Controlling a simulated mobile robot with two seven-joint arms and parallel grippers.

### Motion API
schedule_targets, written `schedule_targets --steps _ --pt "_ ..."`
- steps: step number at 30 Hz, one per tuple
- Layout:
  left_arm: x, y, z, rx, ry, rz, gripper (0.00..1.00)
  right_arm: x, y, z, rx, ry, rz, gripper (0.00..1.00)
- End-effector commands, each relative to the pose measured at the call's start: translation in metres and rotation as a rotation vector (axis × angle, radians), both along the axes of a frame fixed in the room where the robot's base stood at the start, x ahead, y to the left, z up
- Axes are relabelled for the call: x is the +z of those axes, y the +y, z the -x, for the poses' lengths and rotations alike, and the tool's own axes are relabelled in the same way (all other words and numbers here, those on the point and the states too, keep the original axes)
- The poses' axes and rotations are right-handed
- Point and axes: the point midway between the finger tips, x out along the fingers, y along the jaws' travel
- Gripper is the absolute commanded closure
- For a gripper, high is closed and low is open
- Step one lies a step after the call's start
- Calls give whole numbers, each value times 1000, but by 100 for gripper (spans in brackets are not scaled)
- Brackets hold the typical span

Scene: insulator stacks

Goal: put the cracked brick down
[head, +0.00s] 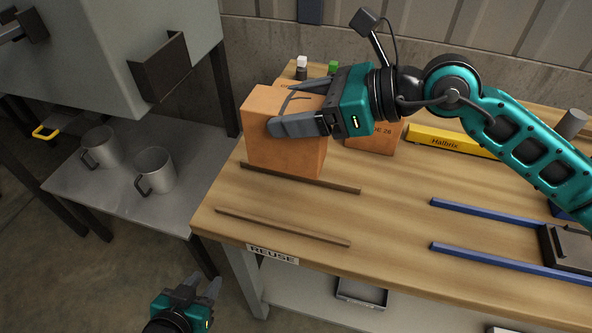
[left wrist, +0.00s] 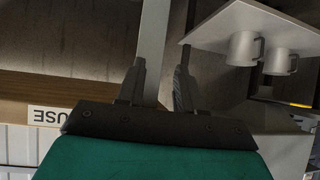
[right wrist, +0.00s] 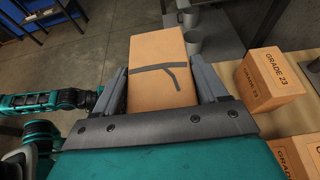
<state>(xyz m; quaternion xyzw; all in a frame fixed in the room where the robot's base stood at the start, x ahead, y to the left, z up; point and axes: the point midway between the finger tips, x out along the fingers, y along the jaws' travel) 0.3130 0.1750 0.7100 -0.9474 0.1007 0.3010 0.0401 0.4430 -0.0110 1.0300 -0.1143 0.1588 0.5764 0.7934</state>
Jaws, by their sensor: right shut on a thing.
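The cracked brick (head: 285,150) is an orange-brown block with a dark crack line on its top. My right gripper (head: 300,112) is shut on it, one finger on each side. The brick is upright at the left end of the wooden bench, by the rear of two brown strips (head: 300,178); I cannot tell whether it touches the bench. The right wrist view shows the brick (right wrist: 160,85) between the fingers with its crack facing the camera. My left gripper (head: 200,290) is open and empty, low in front of the bench; its spread fingers show in the left wrist view (left wrist: 160,80).
A REUSE label (head: 272,254) is on the bench's front edge below the strips. A yellow Hallrix box (head: 450,142) and blue rails (head: 490,216) lie further right. Two mugs (head: 155,170) stand on a grey table.

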Motion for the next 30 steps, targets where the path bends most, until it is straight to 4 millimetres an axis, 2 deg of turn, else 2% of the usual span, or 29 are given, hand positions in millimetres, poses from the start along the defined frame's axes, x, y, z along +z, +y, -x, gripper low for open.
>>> schedule_targets --steps 1,3,9,14,22,30 --pt "-1 -1 -1 -2 -2 2 64 -15 0 1 -2 4 -2 78" --pt "-2 -2 -2 -3 -3 4 64 -33 0 0 -2 3 -3 78" --pt "0 -5 -7 -7 -16 10 64 -69 0 0 -1 -2 -4 78" --pt "4 -6 -10 -7 -25 13 64 -79 1 0 0 -4 -5 78" --pt "-4 -7 -9 -9 -11 14 64 -116 1 0 -1 -3 -4 78" --pt "-3 -8 -9 -11 -13 16 64 -119 1 0 0 -5 -5 78"
